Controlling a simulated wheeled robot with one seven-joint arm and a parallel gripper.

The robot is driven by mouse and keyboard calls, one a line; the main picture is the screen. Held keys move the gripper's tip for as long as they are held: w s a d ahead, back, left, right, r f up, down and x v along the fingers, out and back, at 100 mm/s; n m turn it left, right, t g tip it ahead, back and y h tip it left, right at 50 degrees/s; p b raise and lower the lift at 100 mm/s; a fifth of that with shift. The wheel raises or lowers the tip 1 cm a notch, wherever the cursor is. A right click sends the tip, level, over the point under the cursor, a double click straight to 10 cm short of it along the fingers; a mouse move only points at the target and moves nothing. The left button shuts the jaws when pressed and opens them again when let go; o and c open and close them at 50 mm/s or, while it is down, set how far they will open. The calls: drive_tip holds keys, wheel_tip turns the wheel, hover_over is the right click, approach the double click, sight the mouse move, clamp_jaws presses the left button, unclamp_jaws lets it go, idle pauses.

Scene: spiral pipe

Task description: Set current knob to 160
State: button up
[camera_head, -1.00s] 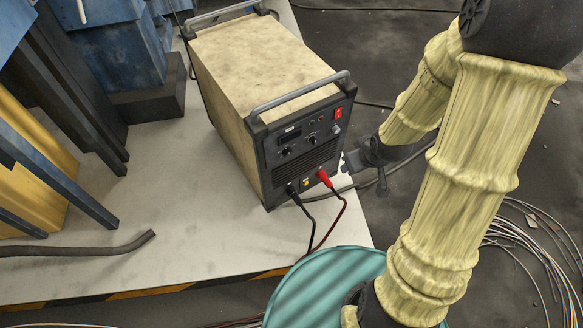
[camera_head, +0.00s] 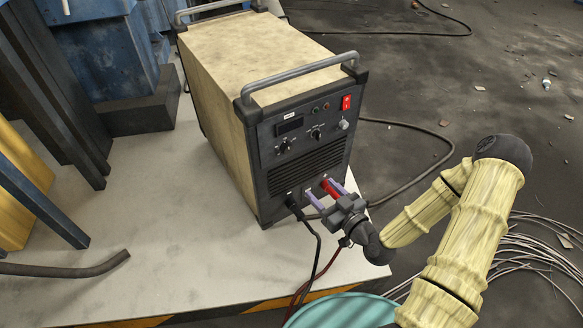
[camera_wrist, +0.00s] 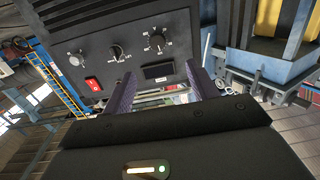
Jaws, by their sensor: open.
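The beige and black welding machine (camera_head: 225,60) stands on a pale platform with its front panel facing right. The panel has a left knob (camera_head: 284,148), a middle knob (camera_head: 317,133) and a grey right knob (camera_head: 344,125). I cannot read which is the current knob, nor its setting. The wrist view shows the panel upside down: a knob with a numbered dial (camera_wrist: 157,41), a middle knob (camera_wrist: 117,53) and a third knob (camera_wrist: 77,58). My gripper (camera_head: 319,188) is open and empty, with purple fingers, low before the panel near the red plug. The fingers also show in the wrist view (camera_wrist: 161,72).
A dark display (camera_head: 290,126) and a red switch (camera_head: 346,102) are on the panel. A black plug (camera_head: 292,200) and a red plug (camera_head: 328,188) with cables are at its bottom. A grey handle (camera_head: 300,78) spans the top front. Coiled cables (camera_head: 530,250) lie at right.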

sight(289, 151)
drive_tip(key=shift+d+f+t, duration=0.1)
drive_tip(key=shift+d+t, duration=0.1)
drive_tip(key=shift+t, duration=0.3)
drive_tip(key=shift+w+a, duration=0.1)
drive_tip(key=shift+w, duration=0.05)
drive_tip(key=x, duration=1.7)
drive_tip(key=shift+f+b, duration=0.1)
drive_tip(key=shift+b, duration=0.25)
drive_tip(key=c, duration=1)
